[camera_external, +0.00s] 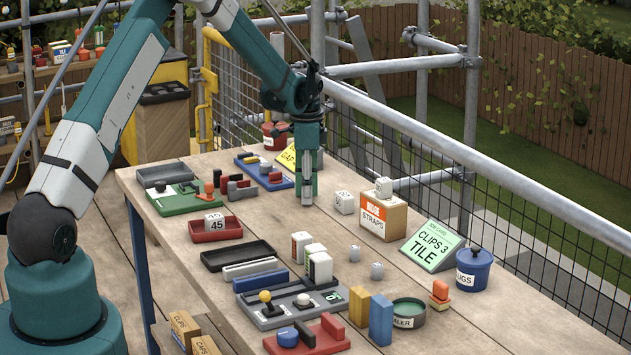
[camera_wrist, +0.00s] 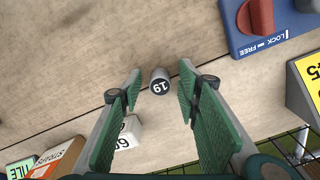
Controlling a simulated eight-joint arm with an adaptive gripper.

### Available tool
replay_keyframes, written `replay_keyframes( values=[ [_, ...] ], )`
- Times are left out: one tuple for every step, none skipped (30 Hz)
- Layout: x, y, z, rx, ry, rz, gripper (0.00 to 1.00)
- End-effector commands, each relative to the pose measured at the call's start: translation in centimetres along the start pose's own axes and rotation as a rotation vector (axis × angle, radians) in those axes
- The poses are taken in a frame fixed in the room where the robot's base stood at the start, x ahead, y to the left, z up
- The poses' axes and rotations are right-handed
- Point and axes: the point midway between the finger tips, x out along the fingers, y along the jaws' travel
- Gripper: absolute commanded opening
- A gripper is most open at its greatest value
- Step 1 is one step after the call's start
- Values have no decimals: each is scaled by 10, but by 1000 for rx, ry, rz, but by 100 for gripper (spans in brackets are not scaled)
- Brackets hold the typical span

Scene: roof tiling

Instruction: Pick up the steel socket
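The steel socket (camera_wrist: 160,82) is a short grey cylinder with a dark round top marked 19. In the wrist view it stands on the wooden table between my two fingertips, with bare wood showing on both sides of it. My gripper (camera_wrist: 161,78) is open and empty, its green-padded fingers spread either side of the socket. In the external view my gripper (camera_external: 307,198) points straight down over the far part of the table. I cannot make out the socket there; the fingers seem to hide it.
A white numbered cube (camera_wrist: 130,132) lies close to the left finger; it also shows in the external view (camera_external: 344,202). A blue lock panel with a red knob (camera_wrist: 258,18) is at the upper right. A straps box (camera_external: 382,217) stands right of my gripper. Bare wood lies in front.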

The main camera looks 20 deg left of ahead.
Motion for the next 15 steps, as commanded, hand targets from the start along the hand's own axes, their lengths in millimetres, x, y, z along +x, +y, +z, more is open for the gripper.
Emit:
replay_keyframes(
  values=[
    [0, 0, 0, 0, 0, 0, 33],
    [0, 0, 0, 0, 0, 0, 33],
    [0, 0, 0, 0, 0, 0, 33],
    [0, 0, 0, 0, 0, 0, 33],
    [0, 0, 0, 0, 0, 0, 33],
    [0, 0, 0, 0, 0, 0, 33],
    [0, 0, 0, 0, 0, 0, 33],
    [0, 0, 0, 0, 0, 0, 33],
    [0, 0, 0, 0, 0, 0, 33],
    [0, 0, 0, 0, 0, 0, 33],
    [0, 0, 0, 0, 0, 0, 33],
    [0, 0, 0, 0, 0, 0, 33],
    [0, 0, 0, 0, 0, 0, 33],
    [0, 0, 0, 0, 0, 0, 33],
    [0, 0, 0, 0, 0, 0, 29]
  ],
)
